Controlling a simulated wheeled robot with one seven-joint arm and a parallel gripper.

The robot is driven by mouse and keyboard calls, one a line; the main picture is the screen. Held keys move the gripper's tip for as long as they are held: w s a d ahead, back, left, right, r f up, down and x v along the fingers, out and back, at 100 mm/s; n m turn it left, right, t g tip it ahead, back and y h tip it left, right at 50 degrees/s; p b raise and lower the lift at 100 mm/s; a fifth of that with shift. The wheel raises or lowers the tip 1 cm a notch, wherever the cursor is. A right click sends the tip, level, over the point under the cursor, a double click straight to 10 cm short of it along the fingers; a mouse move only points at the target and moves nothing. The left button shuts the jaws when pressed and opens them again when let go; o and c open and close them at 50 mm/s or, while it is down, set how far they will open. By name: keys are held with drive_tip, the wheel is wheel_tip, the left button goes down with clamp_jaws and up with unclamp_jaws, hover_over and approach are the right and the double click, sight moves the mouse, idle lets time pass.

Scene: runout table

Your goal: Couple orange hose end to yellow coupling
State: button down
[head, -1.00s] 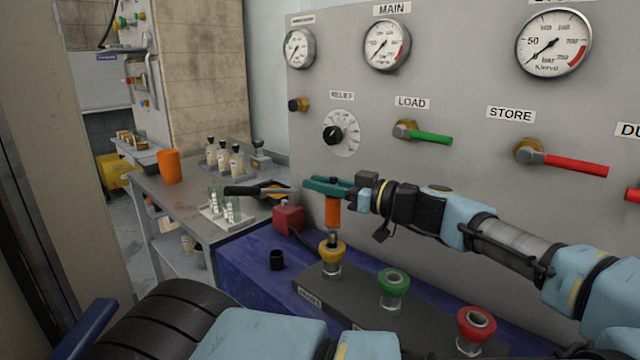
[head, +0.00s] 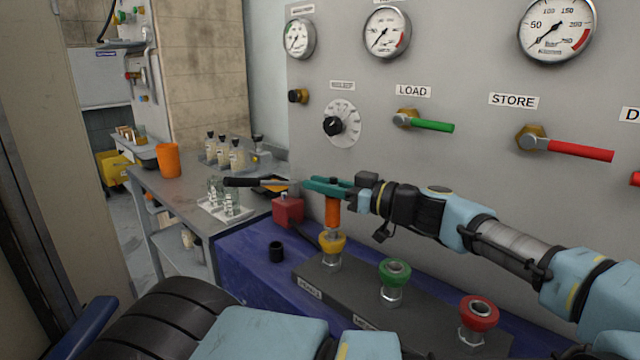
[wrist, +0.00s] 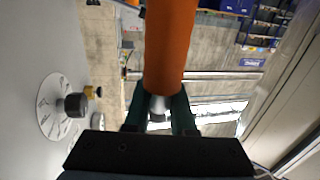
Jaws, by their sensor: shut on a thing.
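My gripper (head: 328,186) has green fingers and is shut on the orange hose end (head: 332,212), which hangs upright below the fingers. The hose end also shows large in the wrist view (wrist: 170,45), between the fingers (wrist: 160,112). The yellow coupling (head: 332,243) stands directly below it on a dark block.
A green coupling (head: 394,272) and a red coupling (head: 479,311) stand to the right on the same block (head: 365,310). The grey panel with gauges and valves rises close behind.

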drive_tip(key=shift+f+b, duration=0.75)
drive_tip(key=shift+f, duration=0.3)
drive_tip(key=c, duration=0.7)
unclamp_jaws()
wheel_tip(320, 180, up, 10)
drive_tip(key=shift+r+b, duration=0.1)
drive_tip(key=shift+b, duration=1)
